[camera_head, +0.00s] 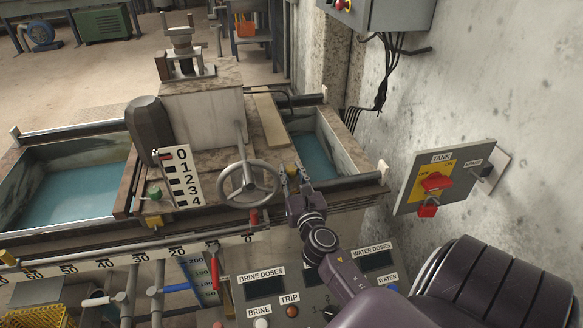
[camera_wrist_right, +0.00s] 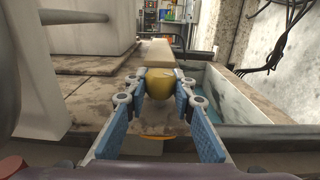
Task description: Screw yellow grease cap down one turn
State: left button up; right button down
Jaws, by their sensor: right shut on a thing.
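The yellow grease cap (camera_wrist_right: 160,83) is round and sits between the fingertips of my right gripper (camera_wrist_right: 160,88) in the right wrist view. The blue-padded fingers are closed on its two sides, so the gripper is shut on the cap. In the head view my right gripper (camera_head: 293,178) reaches the front edge of the machine deck, just right of the grey handwheel. There it mostly hides the cap. What is below the cap is hard to make out. My left gripper is not in view.
The handwheel (camera_head: 248,184) stands close to the left of my right gripper. A trough of blue liquid (camera_head: 317,155) lies behind it to the right. A control panel (camera_head: 262,284) is in front below, and a red tank switch (camera_head: 436,183) is on the right wall.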

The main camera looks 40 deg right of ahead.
jog(key=c, duration=1.6)
grip_release()
jog(key=v, duration=1.2)
